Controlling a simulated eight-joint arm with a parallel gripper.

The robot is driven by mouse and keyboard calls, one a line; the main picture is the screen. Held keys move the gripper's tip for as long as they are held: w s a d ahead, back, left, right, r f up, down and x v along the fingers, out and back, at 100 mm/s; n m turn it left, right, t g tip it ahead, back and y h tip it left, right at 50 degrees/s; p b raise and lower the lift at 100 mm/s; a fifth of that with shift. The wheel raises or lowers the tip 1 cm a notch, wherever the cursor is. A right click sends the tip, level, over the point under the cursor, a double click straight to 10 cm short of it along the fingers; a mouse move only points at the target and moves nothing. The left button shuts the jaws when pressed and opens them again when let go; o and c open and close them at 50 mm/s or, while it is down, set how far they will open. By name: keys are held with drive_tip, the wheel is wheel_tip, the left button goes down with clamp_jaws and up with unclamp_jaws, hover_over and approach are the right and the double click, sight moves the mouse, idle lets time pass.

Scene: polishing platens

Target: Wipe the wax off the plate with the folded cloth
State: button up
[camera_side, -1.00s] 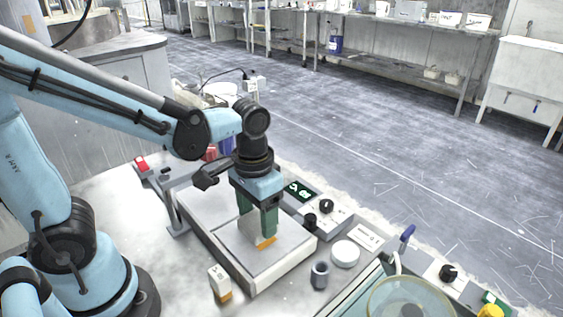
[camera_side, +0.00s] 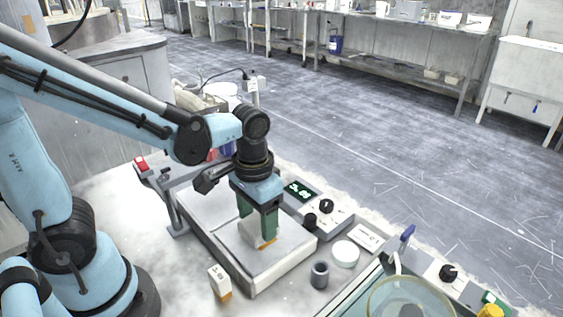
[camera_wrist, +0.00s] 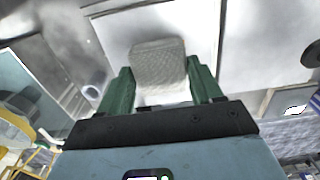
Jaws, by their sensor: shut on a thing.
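The plate (camera_side: 285,256) is a flat grey square set in a pale raised frame on the bench. My gripper (camera_side: 258,233) is above the plate with its green fingers pointing down. It is shut on the folded cloth (camera_side: 247,234), a pale pad whose lower edge appears to rest on the plate. An orange-yellow patch, likely wax (camera_side: 266,243), shows at the cloth's right edge; the cloth may hide more. In the wrist view the cloth (camera_wrist: 158,66) is a grey woven pad between the two green fingers.
A small white and orange block (camera_side: 219,283) stands in front of the frame. A grey cup (camera_side: 319,274) and a round white lid (camera_side: 345,253) sit to its right. A clear round dish (camera_side: 410,300) is at front right.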

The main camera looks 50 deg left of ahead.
drive_tip(key=shift+f, duration=0.3)
drive_tip(key=o, duration=0.6)
drive_tip(key=shift+r, duration=0.35)
drive_tip(key=shift+c, duration=0.4)
drive_tip(key=c, duration=0.7)
drive_tip(key=shift+o, duration=0.2)
drive_tip(key=shift+r, duration=2.05)
